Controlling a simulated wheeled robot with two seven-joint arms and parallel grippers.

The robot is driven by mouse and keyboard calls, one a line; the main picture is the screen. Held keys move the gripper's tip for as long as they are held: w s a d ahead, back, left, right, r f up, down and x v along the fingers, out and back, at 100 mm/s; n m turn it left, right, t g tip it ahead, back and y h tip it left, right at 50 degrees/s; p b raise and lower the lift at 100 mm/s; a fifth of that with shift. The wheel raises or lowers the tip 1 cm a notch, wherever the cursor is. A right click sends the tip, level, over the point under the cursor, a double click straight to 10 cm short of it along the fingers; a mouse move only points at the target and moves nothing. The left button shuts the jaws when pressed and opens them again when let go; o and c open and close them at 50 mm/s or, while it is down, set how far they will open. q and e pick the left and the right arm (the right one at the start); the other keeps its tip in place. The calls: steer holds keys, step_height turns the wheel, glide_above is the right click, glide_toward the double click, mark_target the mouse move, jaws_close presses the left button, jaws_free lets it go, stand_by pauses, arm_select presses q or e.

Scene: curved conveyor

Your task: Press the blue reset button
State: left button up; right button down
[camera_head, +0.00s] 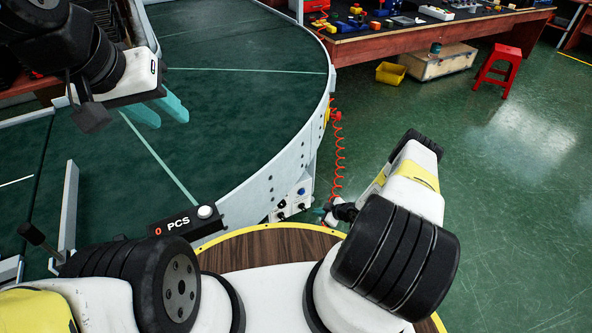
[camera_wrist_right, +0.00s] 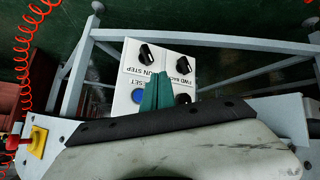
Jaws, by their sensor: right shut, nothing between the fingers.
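The blue reset button (camera_wrist_right: 138,96) is a round blue button on a white control panel (camera_wrist_right: 133,77), beside lettering that reads upside down in the right wrist view. In the head view the button (camera_head: 301,191) shows small on the side of the conveyor. My right gripper (camera_wrist_right: 157,92) is shut and empty. Its teal fingers appear just right of the button and cover part of the panel; I cannot tell their distance from it. In the head view its tip (camera_head: 323,211) is right of the panel. My left gripper (camera_head: 158,110) is open and empty above the conveyor.
Black knobs (camera_wrist_right: 181,65) sit on the panel near the button. A red emergency button on a yellow plate (camera_wrist_right: 38,141) and a red coiled cable (camera_head: 339,150) are close by. The curved conveyor (camera_head: 235,110) fills the left. Green floor is free at right.

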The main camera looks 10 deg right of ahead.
mark_target(302, 192)
steer(key=shift+w, duration=0.1)
steer(key=w+a, duration=0.3)
steer(key=w, duration=0.5)
steer(key=shift+w, duration=0.1)
stand_by(2.0)
steer(key=shift+w+a, duration=0.15)
steer(key=shift+w, duration=0.15)
steer(key=shift+w+a, duration=0.15)
steer(key=shift+w, duration=0.3)
stand_by(0.6)
stand_by(0.3)
steer(key=shift+s+d, duration=0.3)
steer(key=shift+s, duration=0.5)
